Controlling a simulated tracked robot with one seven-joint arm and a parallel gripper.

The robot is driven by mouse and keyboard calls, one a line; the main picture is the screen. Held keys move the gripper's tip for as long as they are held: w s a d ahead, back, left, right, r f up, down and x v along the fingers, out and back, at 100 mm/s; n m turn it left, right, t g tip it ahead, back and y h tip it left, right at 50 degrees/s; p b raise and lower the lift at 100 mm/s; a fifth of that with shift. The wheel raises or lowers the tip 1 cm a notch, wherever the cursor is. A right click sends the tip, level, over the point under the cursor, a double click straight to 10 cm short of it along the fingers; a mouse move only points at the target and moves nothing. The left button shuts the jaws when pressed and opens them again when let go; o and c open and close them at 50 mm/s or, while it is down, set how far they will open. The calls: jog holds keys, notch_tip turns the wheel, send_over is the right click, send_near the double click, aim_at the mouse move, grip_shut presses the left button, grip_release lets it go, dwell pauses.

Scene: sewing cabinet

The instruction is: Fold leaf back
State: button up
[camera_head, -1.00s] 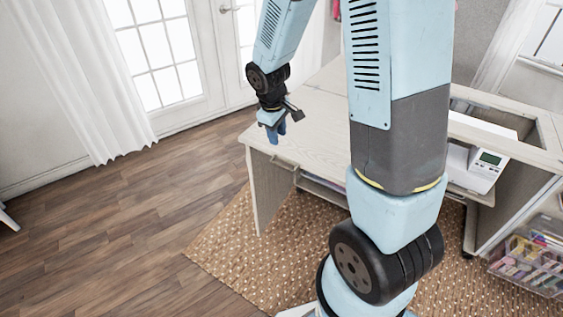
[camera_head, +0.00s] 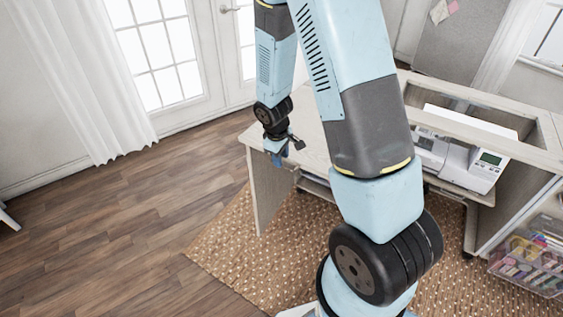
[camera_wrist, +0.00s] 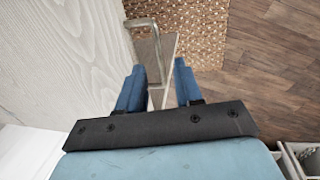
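The leaf (camera_head: 311,132) is a pale wood top extending left from the sewing cabinet, lying flat with a panel (camera_head: 266,190) upright under its end. It also fills the left of the wrist view (camera_wrist: 60,50). A bent metal handle (camera_wrist: 154,36) shows by its edge, ahead of and partly between my fingers. My gripper (camera_head: 279,158) is at the leaf's near left edge. In the wrist view my gripper (camera_wrist: 158,90) has its two blue fingers apart, with the handle's lower end and a wood panel edge visible between them. Contact with the handle cannot be told.
A white sewing machine (camera_head: 484,171) sits in the cabinet's opening (camera_head: 500,105) at right. A clear drawer of coloured items (camera_head: 535,262) stands at lower right. A woven rug (camera_head: 225,245) and open wood floor (camera_head: 110,225) lie at left. Glass doors (camera_head: 160,65) and a curtain stand behind.

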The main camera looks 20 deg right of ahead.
jog(key=shift+w+d+f, duration=0.1)
jog(key=shift+f, duration=0.65)
jog(key=shift+w+d+f, duration=0.1)
jog(key=shift+f, duration=0.65)
jog(key=shift+c, duration=0.5)
grip_shut()
